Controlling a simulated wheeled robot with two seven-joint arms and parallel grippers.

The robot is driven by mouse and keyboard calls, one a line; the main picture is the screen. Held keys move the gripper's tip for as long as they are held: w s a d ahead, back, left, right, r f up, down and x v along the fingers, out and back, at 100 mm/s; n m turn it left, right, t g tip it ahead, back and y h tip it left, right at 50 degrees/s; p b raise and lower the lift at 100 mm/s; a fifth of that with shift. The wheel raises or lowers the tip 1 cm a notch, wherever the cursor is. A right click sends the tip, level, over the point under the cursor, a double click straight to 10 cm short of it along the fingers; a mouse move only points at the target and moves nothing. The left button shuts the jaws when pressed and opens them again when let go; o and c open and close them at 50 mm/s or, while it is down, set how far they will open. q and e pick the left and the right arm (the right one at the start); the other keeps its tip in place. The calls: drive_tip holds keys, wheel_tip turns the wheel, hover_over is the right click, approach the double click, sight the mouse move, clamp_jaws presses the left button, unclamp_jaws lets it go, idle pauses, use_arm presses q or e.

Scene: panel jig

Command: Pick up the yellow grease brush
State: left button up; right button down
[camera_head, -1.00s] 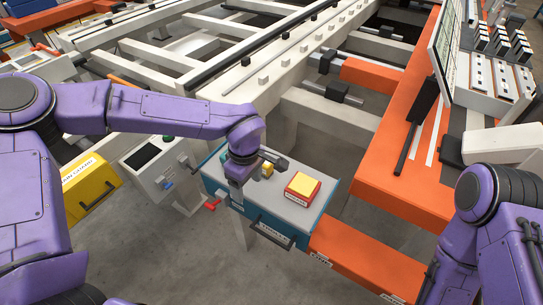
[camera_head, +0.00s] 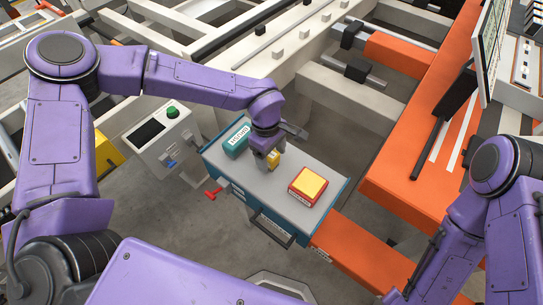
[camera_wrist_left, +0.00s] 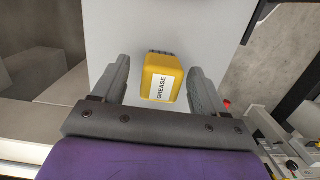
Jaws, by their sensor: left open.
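The yellow grease brush (camera_wrist_left: 162,78) stands on the grey cabinet top between the two fingers of my left gripper (camera_wrist_left: 158,85) in the left wrist view. It has a white label reading GREASE, and dark bristles show at its far end. Gaps show between the brush and both fingers, so the gripper is open around it. In the head view my left gripper (camera_head: 278,155) is low over the cabinet top and the brush (camera_head: 274,159) is partly hidden by it. My right arm is at the right edge; its gripper is out of view.
The blue cabinet's grey top (camera_head: 262,195) also holds a teal labelled block (camera_head: 237,139) at its far left and a red-and-yellow block (camera_head: 308,184) to the right. A control box (camera_head: 158,137) stands left. An orange beam (camera_head: 365,255) runs off the cabinet's right end.

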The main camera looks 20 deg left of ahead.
use_arm(q)
wheel_tip(320, 180, down, 2)
drive_tip(key=shift+s, duration=0.1)
drive_tip(key=c, duration=1.1)
drive_tip(key=shift+o, duration=0.2)
drive_tip(key=shift+r, duration=0.1)
drive_tip(key=shift+r, duration=0.25)
wheel_tip(320, 180, up, 3)
drive_tip(key=shift+f, duration=0.1)
drive_tip(key=s+a+r+b, duration=0.1)
drive_tip(key=s+a+r, duration=0.2)
drive_tip(key=s+r, duration=0.6)
drive_tip(key=s, duration=0.4)
drive_tip(key=shift+s+a+r+b, duration=0.25)
drive_tip(key=shift+a+r+b, duration=0.05)
drive_tip(key=shift+a, duration=0.05)
